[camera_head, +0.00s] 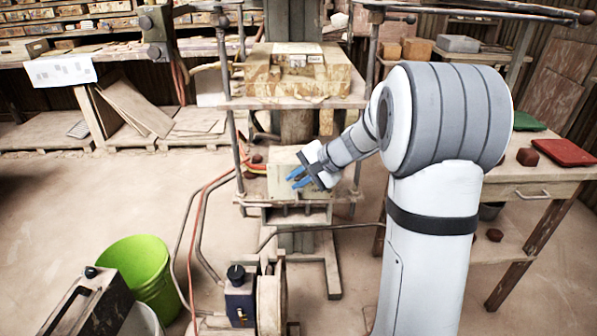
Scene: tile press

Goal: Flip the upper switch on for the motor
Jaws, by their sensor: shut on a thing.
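My gripper (298,179), with two blue fingers, is at the front of a pale box (283,160) low in the tile press (300,85). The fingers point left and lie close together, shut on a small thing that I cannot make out. No switch can be clearly told apart in this view; the fingers and wrist cover part of the box. A dark blue unit with a black knob (239,295), possibly the motor, stands on the floor below, beside a pale wheel (269,302).
Red and dark hoses (193,240) run from the press to the floor. A green bucket (140,275) stands at lower left. A wooden table (530,185) with a red tray (565,152) stands at right. The floor at left is open.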

